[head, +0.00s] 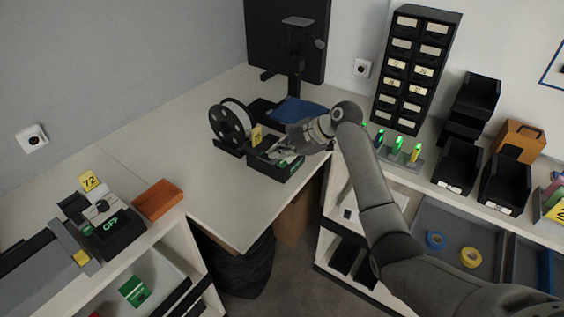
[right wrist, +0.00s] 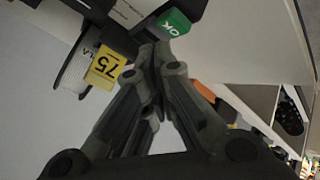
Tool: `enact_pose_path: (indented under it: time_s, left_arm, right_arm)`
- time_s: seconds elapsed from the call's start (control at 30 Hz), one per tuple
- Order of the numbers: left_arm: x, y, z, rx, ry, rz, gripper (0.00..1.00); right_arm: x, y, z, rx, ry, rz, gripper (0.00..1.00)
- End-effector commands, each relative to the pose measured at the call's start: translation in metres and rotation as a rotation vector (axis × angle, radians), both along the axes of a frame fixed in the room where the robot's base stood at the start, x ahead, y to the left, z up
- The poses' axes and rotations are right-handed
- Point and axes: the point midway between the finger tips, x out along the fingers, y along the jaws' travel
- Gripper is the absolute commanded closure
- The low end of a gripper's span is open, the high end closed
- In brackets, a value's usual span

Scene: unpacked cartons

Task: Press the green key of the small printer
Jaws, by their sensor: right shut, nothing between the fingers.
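The small printer (head: 262,167) is a dark box on the corner worktop, next to a black spool of white material (head: 231,121). Its yellow label (head: 256,135) reads 75 in the right wrist view (right wrist: 105,68). The green key (right wrist: 173,23), marked OK, is on the printer's edge; in the head view a small green patch (head: 295,165) shows there. My right gripper (head: 284,157) is shut and empty, over the printer. In the right wrist view its fingertips (right wrist: 158,50) are just short of the key; I cannot tell whether they touch it. My left gripper is out of view.
A black stand (head: 295,60) rises behind the printer. A second machine (head: 112,235), marked OFF with label 72, and an orange tray (head: 158,199) lie at the left. Drawers (head: 413,70) and black bins (head: 458,165) stand at the right. The worktop left of the printer is clear.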

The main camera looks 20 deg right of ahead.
Motion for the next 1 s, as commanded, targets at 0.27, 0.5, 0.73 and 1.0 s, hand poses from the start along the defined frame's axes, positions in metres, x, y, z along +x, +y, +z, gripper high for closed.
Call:
enact_pose_path:
  time_s: [0.27,0.5,0.73,1.0]
  left_arm:
    - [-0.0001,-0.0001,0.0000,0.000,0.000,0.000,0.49]
    - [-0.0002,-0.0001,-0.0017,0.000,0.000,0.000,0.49]
    - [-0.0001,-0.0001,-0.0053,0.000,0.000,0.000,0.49]
    - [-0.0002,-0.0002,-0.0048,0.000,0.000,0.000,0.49]
  right_arm:
    - [0.0000,-0.0001,0.0000,0.000,0.000,0.000,1.00]
    - [0.0000,-0.0003,-0.0025,-0.001,0.000,-0.001,1.00]
    - [-0.0002,-0.0003,-0.0090,0.000,0.001,-0.001,1.00]
    - [-0.0002,0.0000,-0.0083,0.000,0.000,0.000,1.00]
